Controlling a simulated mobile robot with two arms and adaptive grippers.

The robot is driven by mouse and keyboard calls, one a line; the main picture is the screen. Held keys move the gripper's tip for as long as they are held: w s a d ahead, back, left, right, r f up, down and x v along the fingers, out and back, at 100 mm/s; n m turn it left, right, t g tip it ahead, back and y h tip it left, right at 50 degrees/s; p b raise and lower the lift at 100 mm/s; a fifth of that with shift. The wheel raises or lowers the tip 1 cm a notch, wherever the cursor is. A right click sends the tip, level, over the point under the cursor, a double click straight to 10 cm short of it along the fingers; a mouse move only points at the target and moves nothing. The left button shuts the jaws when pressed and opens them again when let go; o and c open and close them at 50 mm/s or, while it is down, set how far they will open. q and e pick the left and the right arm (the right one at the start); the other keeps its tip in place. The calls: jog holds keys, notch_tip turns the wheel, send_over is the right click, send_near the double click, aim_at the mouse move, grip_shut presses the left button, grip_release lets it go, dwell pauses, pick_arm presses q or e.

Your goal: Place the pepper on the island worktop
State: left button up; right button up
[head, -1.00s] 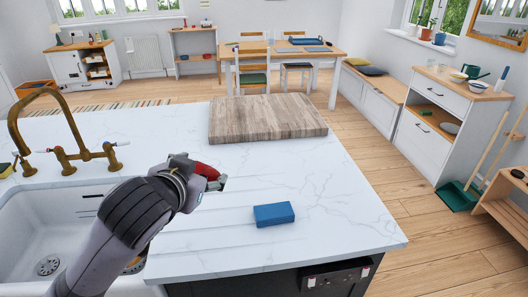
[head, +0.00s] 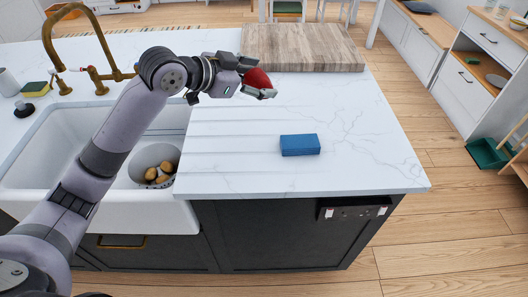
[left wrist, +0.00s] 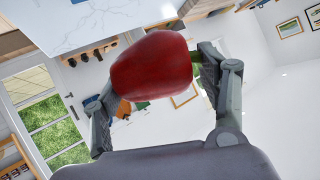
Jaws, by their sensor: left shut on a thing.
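The red pepper (head: 258,78) is in my left gripper (head: 262,84), which is shut on it. In the head view the gripper reaches from the left over the white marbled island worktop (head: 365,135), in front of the wooden board. In the left wrist view the pepper (left wrist: 152,73) sits between the two fingers, with a bit of green beside the right finger. The head view does not clearly show how high the pepper is above the worktop. My right gripper is not in view.
A blue block (head: 300,145) lies on the worktop near the front edge. A wooden board (head: 300,48) lies behind the gripper. A white sink (head: 60,150) with a brass tap (head: 95,75) is at left, holding a bowl (head: 143,170). Bare worktop lies right of the blue block.

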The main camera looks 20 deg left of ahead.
pick_arm(q)
notch_tip(320, 180, down, 16)
jog(key=shift+f+p, duration=0.15)
jog(key=shift+p, duration=0.7)
notch_tip(320, 180, down, 3)
jog(key=shift+f+p, duration=0.1)
jog(key=shift+p, duration=0.25)
jog(key=shift+f, duration=0.15)
jog(key=shift+f, duration=0.15)
jog(key=o, duration=1.2)
